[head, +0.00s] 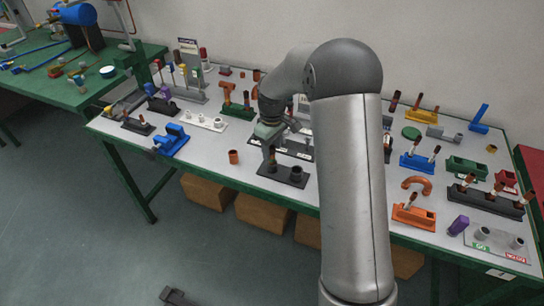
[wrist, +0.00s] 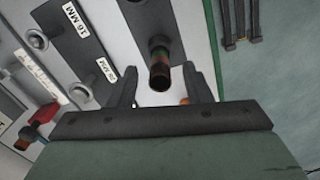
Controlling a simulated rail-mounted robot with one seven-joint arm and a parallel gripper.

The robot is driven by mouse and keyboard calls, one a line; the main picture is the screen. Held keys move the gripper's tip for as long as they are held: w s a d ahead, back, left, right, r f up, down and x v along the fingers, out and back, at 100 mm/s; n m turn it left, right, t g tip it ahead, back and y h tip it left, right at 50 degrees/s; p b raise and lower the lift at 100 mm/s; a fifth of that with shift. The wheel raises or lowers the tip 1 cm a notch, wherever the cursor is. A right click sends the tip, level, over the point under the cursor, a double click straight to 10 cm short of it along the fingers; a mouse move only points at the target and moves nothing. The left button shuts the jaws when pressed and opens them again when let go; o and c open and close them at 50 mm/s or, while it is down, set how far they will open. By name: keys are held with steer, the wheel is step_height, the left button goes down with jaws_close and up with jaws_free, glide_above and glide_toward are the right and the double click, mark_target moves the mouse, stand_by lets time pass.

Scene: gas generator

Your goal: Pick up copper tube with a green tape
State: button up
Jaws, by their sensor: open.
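A copper tube (wrist: 160,72) with a thin green band stands in a black holder block (wrist: 153,15). In the wrist view its open end points toward me. My gripper (wrist: 160,84) is open, with one finger on each side of the tube and visible gaps between. In the head view my gripper (head: 269,142) is over the left part of the black block (head: 293,180) near the table's front edge.
A black block labelled 16 MM (wrist: 82,35) lies beside the holder. A short orange ring (head: 234,157) stands left of my gripper. A blue fixture (head: 171,140) is further left. Several tube holders crowd the right side. The table front between ring and blue fixture is clear.

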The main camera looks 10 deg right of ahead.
mark_target(272, 158)
steer(key=shift+f, duration=1.25)
steer(key=c, duration=0.9)
steer(key=shift+c, duration=0.2)
